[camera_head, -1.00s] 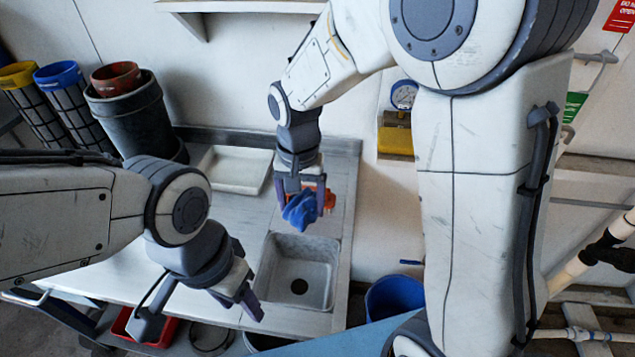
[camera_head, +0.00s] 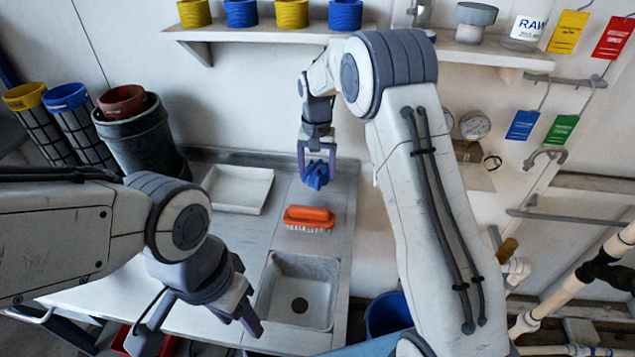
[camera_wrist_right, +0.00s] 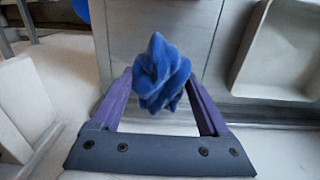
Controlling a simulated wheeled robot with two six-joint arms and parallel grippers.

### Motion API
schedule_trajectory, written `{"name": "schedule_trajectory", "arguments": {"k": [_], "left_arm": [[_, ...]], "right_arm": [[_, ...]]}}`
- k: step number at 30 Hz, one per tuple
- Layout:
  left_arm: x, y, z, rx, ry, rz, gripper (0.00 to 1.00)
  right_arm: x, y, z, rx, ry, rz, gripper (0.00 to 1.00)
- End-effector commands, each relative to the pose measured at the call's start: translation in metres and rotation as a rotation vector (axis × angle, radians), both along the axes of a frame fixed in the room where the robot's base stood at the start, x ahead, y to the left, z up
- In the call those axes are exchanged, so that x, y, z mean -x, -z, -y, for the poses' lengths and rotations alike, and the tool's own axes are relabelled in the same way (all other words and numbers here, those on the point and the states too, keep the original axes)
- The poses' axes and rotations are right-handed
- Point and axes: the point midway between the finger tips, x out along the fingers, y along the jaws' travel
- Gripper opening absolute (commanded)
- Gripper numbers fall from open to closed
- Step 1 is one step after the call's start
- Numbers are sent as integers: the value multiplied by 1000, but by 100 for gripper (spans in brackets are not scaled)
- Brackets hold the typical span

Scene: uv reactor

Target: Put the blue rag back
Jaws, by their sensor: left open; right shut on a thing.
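The blue rag (camera_head: 317,174) is crumpled and held between the fingers of my right gripper (camera_head: 317,165), above the back of the counter. In the right wrist view the rag (camera_wrist_right: 161,75) sits between the two purple fingers of the right gripper (camera_wrist_right: 163,95), with the counter behind it. My left gripper (camera_head: 252,308) is open and empty, low over the front of the counter, left of the sink.
An orange brush (camera_head: 309,214) lies on the counter behind the sink (camera_head: 297,290). A white tray (camera_head: 238,207) lies to its left. Dark bins stand at the back left. A shelf (camera_head: 270,31) with cups runs above. A blue bucket (camera_head: 388,314) stands right of the counter.

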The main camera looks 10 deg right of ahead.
Motion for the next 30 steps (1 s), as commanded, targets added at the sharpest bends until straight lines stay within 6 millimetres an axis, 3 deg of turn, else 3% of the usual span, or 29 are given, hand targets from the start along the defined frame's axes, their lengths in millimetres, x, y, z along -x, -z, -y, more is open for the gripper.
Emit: {"name": "schedule_trajectory", "arguments": {"k": [12,27,28,29,30], "left_arm": [[0,-2,0,0,0,0,50],[0,0,0,0,0,0,50],[0,0,0,0,0,0,50],[0,0,0,0,0,0,50],[0,0,0,0,0,0,50]], "right_arm": [[-2,50,1,0,1,0,9],[-3,59,1,-1,0,1,9],[-3,58,1,0,0,2,90],[-3,58,1,-1,0,1,100],[-3,59,1,0,0,1,100]]}}
